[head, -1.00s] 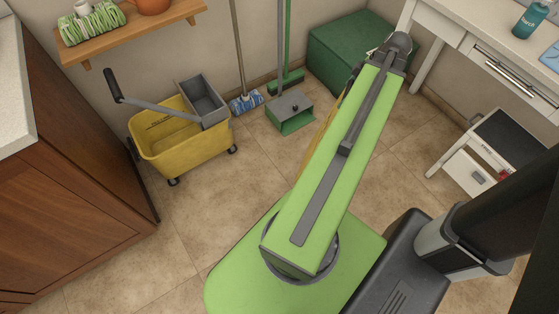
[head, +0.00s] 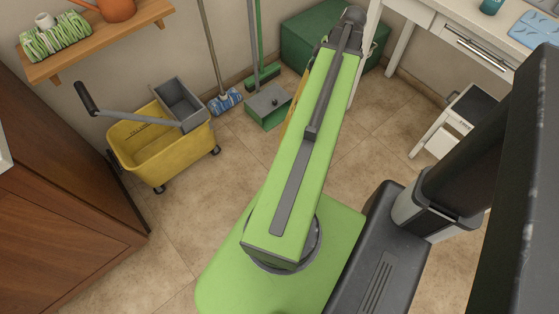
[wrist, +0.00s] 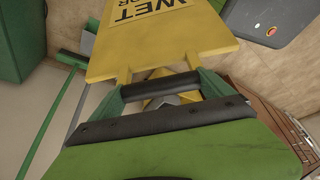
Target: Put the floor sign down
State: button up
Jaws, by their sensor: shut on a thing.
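The yellow floor sign (wrist: 150,40) hangs in front of my gripper in the wrist view, with "WET" and part of a second word in black on its face. My gripper (wrist: 161,92) is shut on the sign at its near end, where two yellow tabs flank a dark bar. The rest of the sign runs out of the top of that view. In the head view my green arm hides most of the sign. Only a thin yellow edge (head: 294,112) shows left of the arm. I cannot tell how high the sign is above the floor.
A yellow mop bucket (head: 150,150) stands left on the tiled floor. A mop (head: 224,100), a broom (head: 262,76) and a green dustpan (head: 268,108) stand by the wall. A green box (head: 305,45) is behind my arm, a white desk (head: 450,40) right. Floor between bucket and arm is clear.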

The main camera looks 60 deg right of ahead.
jog(key=shift+s+a, duration=0.2)
jog(key=shift+a, duration=1)
jog(key=shift+w+d+f, duration=0.1)
jog(key=shift+w+f, duration=0.1)
jog(key=w+a+f+b, duration=0.1)
jog(key=w+f+b, duration=1)
jog(key=shift+w, duration=0.15)
jog(key=o, duration=1.8)
jog(key=shift+r, duration=0.1)
jog(key=p+v, duration=1.1)
jog(key=v, duration=0.1)
jog(key=shift+r, duration=0.15)
